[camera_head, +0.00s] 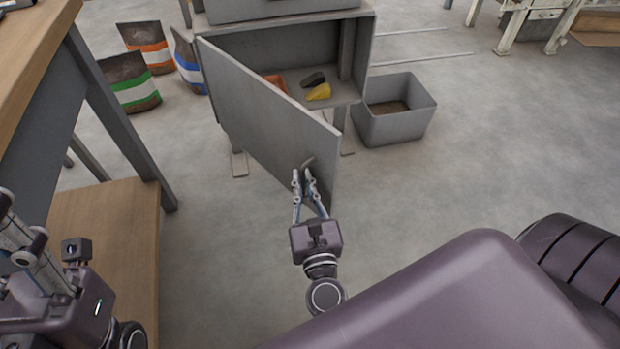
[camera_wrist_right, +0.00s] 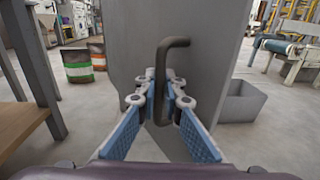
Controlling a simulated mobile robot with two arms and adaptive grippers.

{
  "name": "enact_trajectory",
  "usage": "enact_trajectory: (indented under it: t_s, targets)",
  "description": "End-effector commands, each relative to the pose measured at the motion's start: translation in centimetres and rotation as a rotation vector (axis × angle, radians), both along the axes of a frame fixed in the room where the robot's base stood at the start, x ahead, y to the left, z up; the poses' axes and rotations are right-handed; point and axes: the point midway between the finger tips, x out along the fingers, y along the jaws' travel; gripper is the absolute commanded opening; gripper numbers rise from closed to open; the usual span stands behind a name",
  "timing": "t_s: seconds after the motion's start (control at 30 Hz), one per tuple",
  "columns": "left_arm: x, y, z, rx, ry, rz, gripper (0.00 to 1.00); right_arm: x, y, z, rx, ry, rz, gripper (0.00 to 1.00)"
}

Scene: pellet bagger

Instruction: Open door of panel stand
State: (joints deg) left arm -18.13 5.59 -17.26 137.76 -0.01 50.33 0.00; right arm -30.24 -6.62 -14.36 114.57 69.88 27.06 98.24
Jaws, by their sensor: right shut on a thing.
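The panel stand (camera_head: 370,45) is a grey cabinet at the top middle of the head view. Its grey door (camera_head: 265,115) is hinged on the left and stands swung wide open toward me. The door's bent dark handle (camera_wrist_right: 172,48) is in the middle of the right wrist view, between my right gripper's fingers. My right gripper (camera_head: 307,178) is shut on the handle near the door's free edge; it also shows in the right wrist view (camera_wrist_right: 165,95). Part of my left arm shows at the lower left of the head view, but its fingertips cannot be made out.
Inside the stand lie a yellow object (camera_head: 318,92), a dark object (camera_head: 313,79) and an orange item (camera_head: 276,83). A grey bin (camera_head: 408,130) stands right of it. Several pellet bags (camera_head: 135,95) stand left.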

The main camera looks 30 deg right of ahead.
Motion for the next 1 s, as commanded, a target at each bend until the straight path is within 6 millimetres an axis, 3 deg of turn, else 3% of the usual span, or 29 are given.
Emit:
enact_trajectory:
  t_s: [0.37, 0.4, 0.43, 0.73, 0.87, 1.0]
  targets:
    - [0.0, 0.0, 0.2, -0.002, -0.008, 0.000, 0.47, 0.0, 0.1, -0.1, -0.002, 0.002, 0.002, 0.00]
    - [0.0, 0.0, 0.2, -0.002, -0.008, 0.000, 0.47, 0.0, 0.1, -0.1, -0.002, 0.002, 0.002, 0.12]
    - [0.0, 0.0, 0.2, -0.001, -0.008, 0.001, 0.47, 0.0, 0.1, -0.1, -0.001, 0.001, 0.002, 0.15]
    - [0.1, 0.1, -0.1, -0.004, 0.004, 0.004, 0.47, -0.1, 0.2, 0.0, 0.000, 0.001, 0.004, 0.15]
    - [0.1, 0.1, -0.1, -0.003, 0.001, 0.004, 0.47, -1.1, 0.6, -0.2, 0.000, 0.004, 0.006, 0.15]
    - [0.0, 0.1, 0.0, -0.002, 0.000, 0.002, 0.47, -3.6, 1.3, -0.2, -0.001, 0.006, 0.006, 0.15]
